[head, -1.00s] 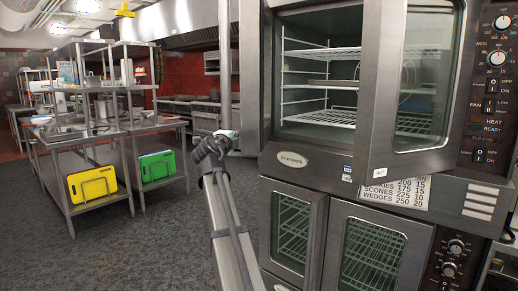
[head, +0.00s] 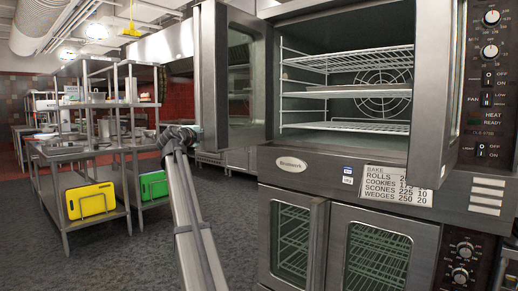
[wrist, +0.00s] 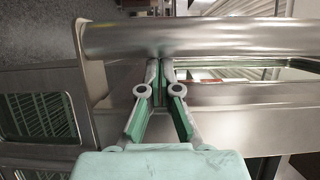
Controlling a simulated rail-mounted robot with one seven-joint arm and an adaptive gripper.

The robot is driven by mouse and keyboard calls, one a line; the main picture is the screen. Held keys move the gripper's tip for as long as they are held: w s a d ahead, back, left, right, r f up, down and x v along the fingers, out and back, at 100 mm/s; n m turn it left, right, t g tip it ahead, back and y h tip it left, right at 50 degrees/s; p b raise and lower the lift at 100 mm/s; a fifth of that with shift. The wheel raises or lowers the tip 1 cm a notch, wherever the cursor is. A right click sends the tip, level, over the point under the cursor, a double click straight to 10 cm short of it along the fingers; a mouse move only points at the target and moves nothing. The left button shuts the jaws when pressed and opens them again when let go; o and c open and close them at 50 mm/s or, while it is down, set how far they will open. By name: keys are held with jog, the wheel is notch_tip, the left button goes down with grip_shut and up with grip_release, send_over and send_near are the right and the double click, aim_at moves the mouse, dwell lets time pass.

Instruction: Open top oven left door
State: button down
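The top oven's left door (head: 238,78) stands swung out to the left in the head view. Its glass window shows, with a broad steel edge at its left. My gripper (head: 194,132) is at this door's outer edge; the head view shows it small and partly merged with the door. In the wrist view my gripper (wrist: 161,70) has its green-padded fingers a little apart, narrowing toward the tips. Nothing shows held between the pads. The fingertips are close to a thick steel bar (wrist: 200,38) crossing the view. I cannot tell whether they touch it.
The top oven's right door (head: 433,95) is swung out, nearly edge-on. Wire racks (head: 345,127) show in the open cavity. The lower oven doors (head: 375,250) are closed. A steel prep table with a yellow board (head: 92,201) stands left; dark floor (head: 110,258) lies between.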

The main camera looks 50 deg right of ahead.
jog(key=w, duration=0.1)
jog(key=w+b, duration=0.1)
jog(key=w, duration=0.3)
jog(key=shift+d+f+b, duration=0.1)
jog(key=shift+d+b, duration=0.2)
jog(key=shift+b, duration=0.05)
jog(key=shift+w+d+b, duration=0.2)
jog(key=shift+w+b, duration=0.1)
jog(key=shift+w, duration=0.4)
jog(key=shift+r, duration=0.2)
